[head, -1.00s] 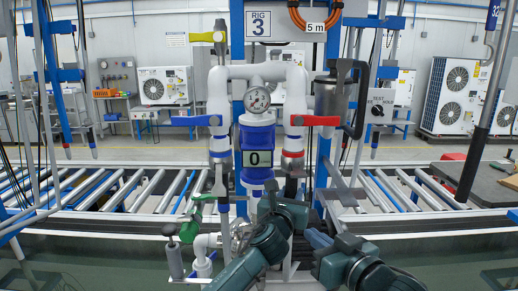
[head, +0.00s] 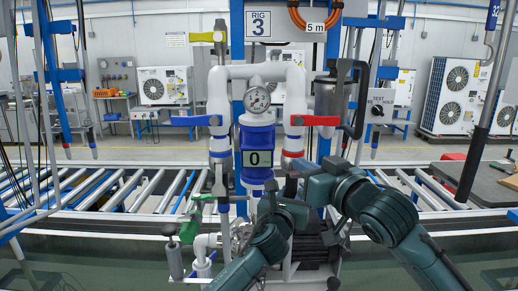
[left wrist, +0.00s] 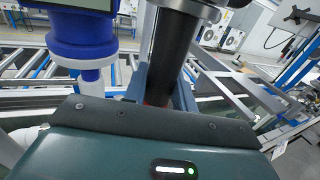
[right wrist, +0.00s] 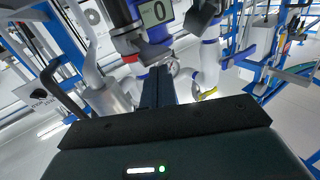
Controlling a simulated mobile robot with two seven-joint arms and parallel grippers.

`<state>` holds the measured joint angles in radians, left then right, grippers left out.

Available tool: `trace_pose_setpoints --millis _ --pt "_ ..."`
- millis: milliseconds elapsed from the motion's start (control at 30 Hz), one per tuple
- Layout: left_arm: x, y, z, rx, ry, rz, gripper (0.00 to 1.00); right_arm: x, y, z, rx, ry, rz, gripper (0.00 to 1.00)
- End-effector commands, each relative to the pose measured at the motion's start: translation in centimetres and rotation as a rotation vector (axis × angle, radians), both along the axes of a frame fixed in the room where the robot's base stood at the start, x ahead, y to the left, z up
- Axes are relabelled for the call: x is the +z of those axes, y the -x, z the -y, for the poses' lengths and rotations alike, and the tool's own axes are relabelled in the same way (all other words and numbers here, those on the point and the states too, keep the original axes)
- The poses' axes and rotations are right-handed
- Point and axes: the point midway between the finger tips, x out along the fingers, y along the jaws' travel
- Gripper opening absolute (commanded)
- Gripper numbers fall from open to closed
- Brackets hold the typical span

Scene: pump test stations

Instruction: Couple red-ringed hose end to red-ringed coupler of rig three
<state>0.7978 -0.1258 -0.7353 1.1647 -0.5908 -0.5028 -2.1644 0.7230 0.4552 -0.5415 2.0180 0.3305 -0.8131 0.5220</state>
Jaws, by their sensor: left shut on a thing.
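Rig three's red-ringed coupler (head: 291,186) hangs dark below the red ring (head: 291,155) on the right pipe leg, under the red lever (head: 315,120). My left gripper (head: 285,208) is just below it, shut on the dark hose end (left wrist: 172,50). In the left wrist view, that dark cylinder rises from the jaws toward a metal collar, with a sliver of red low between the fingers. My right gripper (head: 300,175) is beside the coupler at its right. Its fingers (right wrist: 160,85) look closed together with nothing visible between them. Whether hose end and coupler touch is hidden by my grippers.
The blue meter (head: 258,158) reading 0 stands left of the coupler, below a pressure gauge (head: 257,99). A green-handled fitting (head: 190,230) is at lower left. A grey canister (head: 327,105) hangs at right. Roller conveyors (head: 120,190) run behind.

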Motion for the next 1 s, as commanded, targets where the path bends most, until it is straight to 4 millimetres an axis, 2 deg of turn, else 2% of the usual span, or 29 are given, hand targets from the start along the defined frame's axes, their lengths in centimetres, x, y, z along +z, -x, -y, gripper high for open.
trace_pose_setpoints --millis 33,233,567,1000 --pt "0.8 0.0 0.1 -0.003 0.005 0.013 0.00 0.1 -0.4 -0.2 0.001 -0.001 0.000 0.00" --pt "0.8 0.0 0.1 -0.003 0.005 0.013 0.00 0.0 -1.0 -0.6 0.001 0.000 0.000 0.00" --pt "0.8 0.0 0.1 -0.003 0.005 0.013 0.00 0.0 -1.0 -0.6 0.001 0.001 0.001 0.00" --pt "0.9 0.0 0.1 -0.003 0.005 0.014 0.00 -1.2 -0.9 -0.6 0.000 0.000 0.001 0.00"
